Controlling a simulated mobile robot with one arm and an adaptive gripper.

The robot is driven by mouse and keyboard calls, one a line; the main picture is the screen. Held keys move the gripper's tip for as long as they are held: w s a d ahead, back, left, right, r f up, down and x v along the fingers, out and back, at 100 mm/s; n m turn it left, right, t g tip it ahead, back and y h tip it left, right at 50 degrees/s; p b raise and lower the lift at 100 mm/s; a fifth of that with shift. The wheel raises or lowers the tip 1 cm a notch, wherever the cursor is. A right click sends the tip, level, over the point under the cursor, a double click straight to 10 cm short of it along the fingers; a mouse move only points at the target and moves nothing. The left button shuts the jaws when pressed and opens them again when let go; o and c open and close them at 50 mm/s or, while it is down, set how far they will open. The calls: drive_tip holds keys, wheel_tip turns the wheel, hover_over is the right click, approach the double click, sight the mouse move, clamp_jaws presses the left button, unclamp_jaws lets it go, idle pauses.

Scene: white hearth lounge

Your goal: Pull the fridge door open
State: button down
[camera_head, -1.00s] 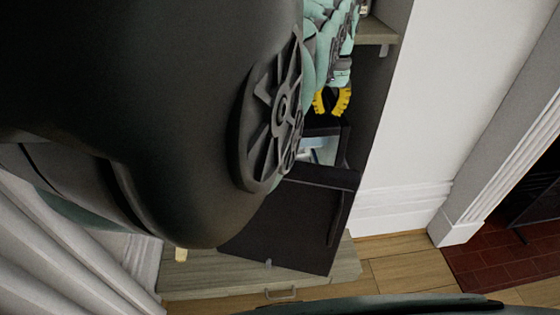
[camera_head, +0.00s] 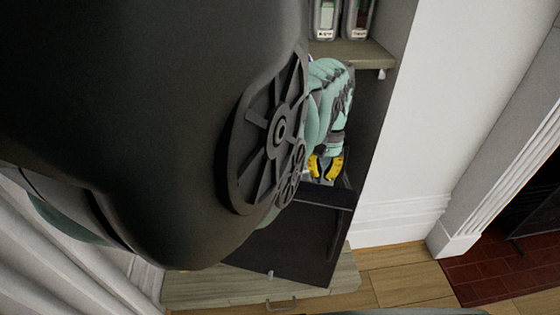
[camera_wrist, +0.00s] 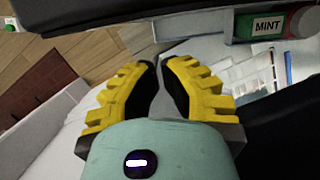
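The fridge door (camera_head: 285,245) is a dark panel low in the cabinet in the head view. Its top edge stands away from the lit interior, so the door appears partly open. My gripper (camera_head: 325,178) has yellow fingers and hangs just above and behind that edge. In the wrist view my gripper (camera_wrist: 160,66) has its fingertips close together with a narrow gap and nothing visible between them. Pale fridge contents (camera_wrist: 255,75) show at right in the wrist view. Contact between fingers and door cannot be told.
A wooden shelf (camera_head: 352,53) with bottles (camera_head: 326,18) is above my gripper. A wooden drawer front (camera_head: 215,288) lies below the door. A white wall (camera_head: 410,170) stands at right, with wooden floor (camera_head: 395,285) before it. A MINT-labelled item (camera_wrist: 262,27) shows in the wrist view.

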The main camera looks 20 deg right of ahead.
drive_tip(key=shift+s+a+r+p, duration=0.1)
drive_tip(key=shift+s+a+p, duration=0.25)
drive_tip(key=shift+s+p, duration=0.35)
drive_tip(key=shift+s+a+p, duration=0.35)
drive_tip(key=shift+p, duration=0.65)
drive_tip(key=shift+s, duration=0.1)
drive_tip(key=shift+a, duration=0.1)
